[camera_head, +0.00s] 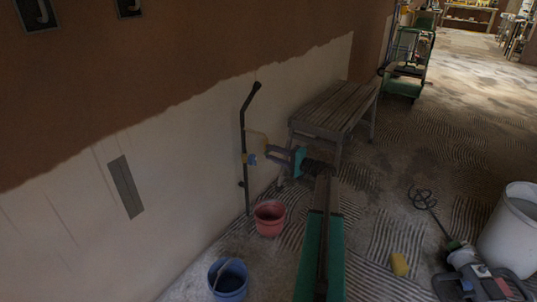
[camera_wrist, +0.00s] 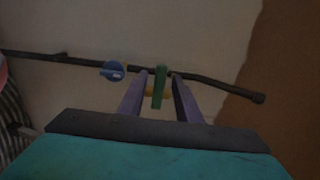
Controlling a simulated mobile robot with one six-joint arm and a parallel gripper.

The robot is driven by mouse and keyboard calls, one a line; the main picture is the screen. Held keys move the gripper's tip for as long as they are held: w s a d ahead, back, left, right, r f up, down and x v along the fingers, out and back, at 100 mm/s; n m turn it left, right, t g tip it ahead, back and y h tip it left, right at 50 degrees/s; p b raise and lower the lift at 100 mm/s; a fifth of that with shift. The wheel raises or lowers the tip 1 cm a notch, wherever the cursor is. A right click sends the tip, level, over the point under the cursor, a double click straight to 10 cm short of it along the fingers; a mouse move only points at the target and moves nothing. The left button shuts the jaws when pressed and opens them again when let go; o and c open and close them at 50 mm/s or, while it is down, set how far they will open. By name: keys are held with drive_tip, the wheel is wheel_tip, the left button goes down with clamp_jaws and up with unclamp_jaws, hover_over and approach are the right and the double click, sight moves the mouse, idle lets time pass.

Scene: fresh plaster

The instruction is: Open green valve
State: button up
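The green valve handle (camera_wrist: 159,88) stands between the two purple fingers of my gripper (camera_wrist: 161,76) in the wrist view. Gaps show between the handle and both fingers, and the gripper is open. A bit of brass shows behind the handle. A blue valve (camera_wrist: 114,70) sits on the same dark pipe (camera_wrist: 45,58), to the left. In the head view my gripper (camera_head: 269,151) is beside the upright pipe (camera_head: 243,135) on the wall. The blue valve (camera_head: 250,159) shows there just below a yellowish fitting (camera_head: 258,137). I cannot make out the green handle in the head view.
A red bucket (camera_head: 269,217) and a blue bucket (camera_head: 228,279) stand on the floor near the pipe. A wooden bench (camera_head: 335,110) stands against the wall behind. A yellow sponge (camera_head: 399,264), a power tool (camera_head: 470,270) and a white bin (camera_head: 510,230) are at the right.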

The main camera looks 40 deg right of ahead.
clamp_jaws()
drive_tip(key=shift+r+p, duration=0.15)
drive_tip(key=shift+p, duration=0.15)
drive_tip(key=r+m+p, duration=0.1)
drive_tip(key=m+p, duration=0.1)
drive_tip(key=p, duration=0.2)
drive_tip(key=d+m+p, duration=0.1)
drive_tip(key=m+p, duration=0.2)
drive_tip(key=p, duration=0.1)
drive_tip(key=r+m+p, duration=0.1)
drive_tip(key=m+p, duration=0.2)
drive_tip(key=p, duration=0.1)
drive_tip(key=shift+w+d+r, duration=0.1)
drive_tip(key=shift+d+r, duration=0.1)
drive_tip(key=shift+r, duration=0.1)
idle(0.5)
